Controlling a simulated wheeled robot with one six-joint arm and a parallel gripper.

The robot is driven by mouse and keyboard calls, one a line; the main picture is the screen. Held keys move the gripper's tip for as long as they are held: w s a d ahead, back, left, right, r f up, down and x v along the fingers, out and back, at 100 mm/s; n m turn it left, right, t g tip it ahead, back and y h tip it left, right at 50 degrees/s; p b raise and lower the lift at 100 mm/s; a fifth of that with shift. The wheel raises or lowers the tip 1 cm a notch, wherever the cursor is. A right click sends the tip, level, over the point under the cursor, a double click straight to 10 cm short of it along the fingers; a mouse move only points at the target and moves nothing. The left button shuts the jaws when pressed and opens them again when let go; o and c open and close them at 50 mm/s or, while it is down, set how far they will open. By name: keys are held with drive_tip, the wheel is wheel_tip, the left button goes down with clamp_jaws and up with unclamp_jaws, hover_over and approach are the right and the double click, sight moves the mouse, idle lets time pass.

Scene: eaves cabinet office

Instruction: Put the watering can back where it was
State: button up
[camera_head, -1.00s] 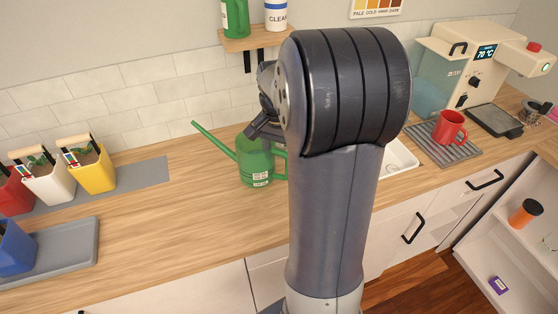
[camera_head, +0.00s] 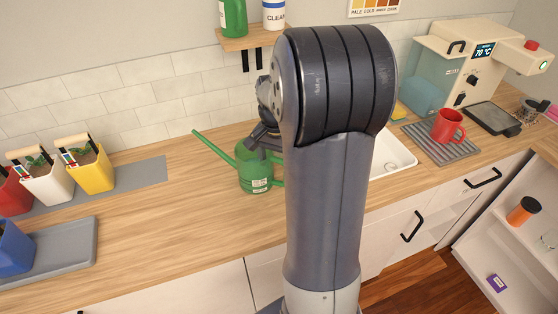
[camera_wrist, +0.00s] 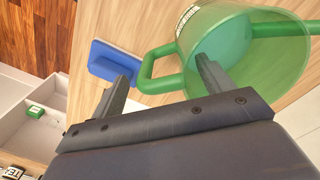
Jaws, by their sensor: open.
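The green watering can (camera_head: 254,172) stands upright on the wooden counter (camera_head: 170,222) in the head view, its long spout pointing up and left. My gripper (camera_head: 262,141) is at the can's upper right, partly hidden by my arm. In the wrist view, my gripper (camera_wrist: 165,72) is open, with the green handle of the watering can (camera_wrist: 245,50) between its fingers. The right finger overlaps the can's open top. I cannot tell whether either finger touches it.
White and yellow planters (camera_head: 92,172) stand on a grey mat at left, near a blue pot (camera_head: 14,248) on a tray (camera_head: 60,262). A sink (camera_head: 394,158), red mug (camera_head: 447,126) and coffee machine (camera_head: 465,65) are at right. A small shelf (camera_head: 252,38) hangs above.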

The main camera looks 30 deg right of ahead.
drive_tip(key=shift+r, duration=0.1)
wheel_tip(320, 180, up, 12)
drive_tip(key=shift+w+a, duration=0.15)
drive_tip(key=shift+w, duration=0.1)
idle(0.4)
drive_tip(key=shift+a, duration=0.1)
